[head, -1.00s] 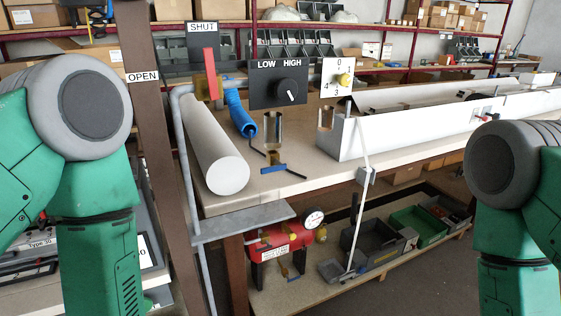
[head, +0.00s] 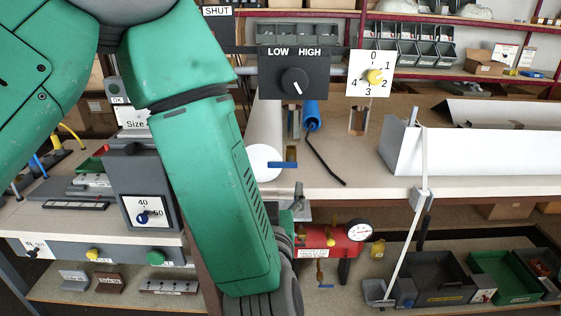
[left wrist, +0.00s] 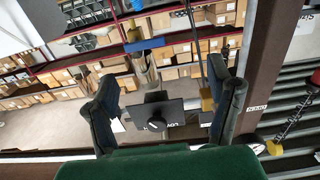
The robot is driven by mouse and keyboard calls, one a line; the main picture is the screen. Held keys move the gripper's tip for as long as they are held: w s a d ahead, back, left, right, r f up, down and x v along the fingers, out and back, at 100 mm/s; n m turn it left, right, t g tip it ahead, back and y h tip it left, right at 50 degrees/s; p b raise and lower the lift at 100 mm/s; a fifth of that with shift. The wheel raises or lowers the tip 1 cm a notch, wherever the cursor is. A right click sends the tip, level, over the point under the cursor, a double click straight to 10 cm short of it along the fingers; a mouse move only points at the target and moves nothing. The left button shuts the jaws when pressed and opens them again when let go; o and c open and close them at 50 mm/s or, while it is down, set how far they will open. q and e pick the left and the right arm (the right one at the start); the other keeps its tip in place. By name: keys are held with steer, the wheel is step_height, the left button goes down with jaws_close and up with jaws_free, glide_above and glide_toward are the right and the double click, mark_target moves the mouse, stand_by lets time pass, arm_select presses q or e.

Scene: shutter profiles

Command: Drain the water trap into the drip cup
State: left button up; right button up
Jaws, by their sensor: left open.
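My left gripper (left wrist: 163,88) is open and empty in the left wrist view, its two dark fingers spread wide. In the head view my left forearm hides most of it. A clear-looking bowl (head: 293,122), which looks like the water trap, hangs below the LOW/HIGH panel (head: 294,74); a blue lever (head: 283,165) sits under it. The left wrist view shows the bowl (left wrist: 145,70) and blue lever (left wrist: 145,45) upside down, beyond the fingers and apart from them. A small metal holder (head: 358,121) stands under the numbered dial. I cannot tell which thing is the drip cup.
A white roll (head: 264,160) is partly behind my left arm. A red tank with a gauge (head: 330,238) sits below the bench edge. A long white profile (head: 480,150) lies on the bench at right. Grey and green bins (head: 505,275) fill the lower shelf.

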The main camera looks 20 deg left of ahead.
mark_target(282, 163)
arm_select(q)
steer(key=x, duration=0.4)
steer(key=shift+w+d, duration=0.1)
steer(key=shift+d, duration=0.2)
steer(key=w, duration=0.1)
steer(key=w+d, duration=0.1)
steer(key=w, duration=0.1)
steer(key=w+d, duration=0.1)
steer(key=w, duration=0.1)
steer(key=shift+w+d+r, duration=0.1)
steer(key=shift+d+r, duration=0.05)
steer(key=shift+r, duration=0.05)
steer(key=shift+w+a+r, duration=0.1)
steer(key=shift+a, duration=0.2)
steer(key=a, duration=0.2)
steer(key=w+a, duration=0.1)
steer(key=shift+f, duration=0.35)
steer(key=shift+a, duration=0.15)
steer(key=c, duration=0.4)
steer(key=shift+d+r, duration=0.1)
steer(key=shift+d, duration=0.85)
steer(key=c, duration=0.7)
steer(key=shift+s+d+r, duration=0.1)
steer(key=shift+s+d, duration=0.05)
steer(key=shift+c, duration=0.4)
steer(key=shift+a, duration=0.45)
arm_select(e)
steer(key=shift+d, duration=0.45)
